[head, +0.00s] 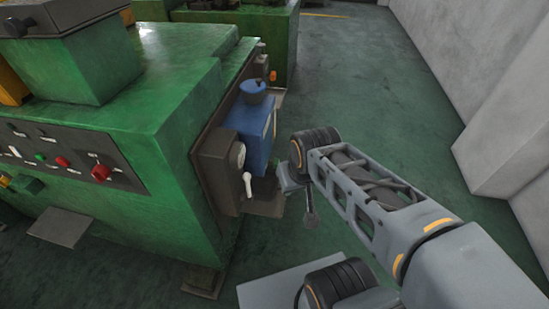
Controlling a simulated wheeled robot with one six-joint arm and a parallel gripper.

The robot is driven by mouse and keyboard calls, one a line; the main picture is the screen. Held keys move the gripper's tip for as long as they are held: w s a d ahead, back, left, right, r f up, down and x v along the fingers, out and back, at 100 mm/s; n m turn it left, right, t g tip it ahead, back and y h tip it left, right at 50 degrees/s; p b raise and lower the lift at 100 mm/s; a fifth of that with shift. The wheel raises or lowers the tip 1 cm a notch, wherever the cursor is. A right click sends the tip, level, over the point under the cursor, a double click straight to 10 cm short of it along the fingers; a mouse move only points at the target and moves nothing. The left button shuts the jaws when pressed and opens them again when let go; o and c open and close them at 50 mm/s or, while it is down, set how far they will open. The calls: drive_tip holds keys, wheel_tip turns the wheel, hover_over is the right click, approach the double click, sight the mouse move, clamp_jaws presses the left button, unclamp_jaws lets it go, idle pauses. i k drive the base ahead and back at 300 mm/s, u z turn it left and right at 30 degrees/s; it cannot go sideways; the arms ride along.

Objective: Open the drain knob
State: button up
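A small white lever-like handle (248,185) sticks up on the side of the green machine (170,130), below a round pale gauge (239,155). It may be the drain knob, but I cannot tell for sure. A blue box-shaped unit (252,130) with a round blue cap (254,90) is mounted just above and behind it. My gripper (284,181) is at the end of my arm, to the right of the white handle and close to the blue unit's lower edge. The fingers are small and partly lost against dark parts, so their opening and any contact are unclear.
A control panel (75,158) with a red knob (101,172) is on the machine's front. A grey wall (450,50) is at the right. Green floor (370,90) lies open between.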

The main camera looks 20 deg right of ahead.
sight(276, 160)
drive_tip(key=k, duration=0.45)
drive_tip(key=z, duration=0.9)
drive_tip(key=i, duration=0.75)
drive_tip(key=u, duration=0.95)
drive_tip(key=k, duration=0.35)
drive_tip(key=z, duration=0.7)
drive_tip(key=i, duration=0.45)
drive_tip(key=u, duration=1.3)
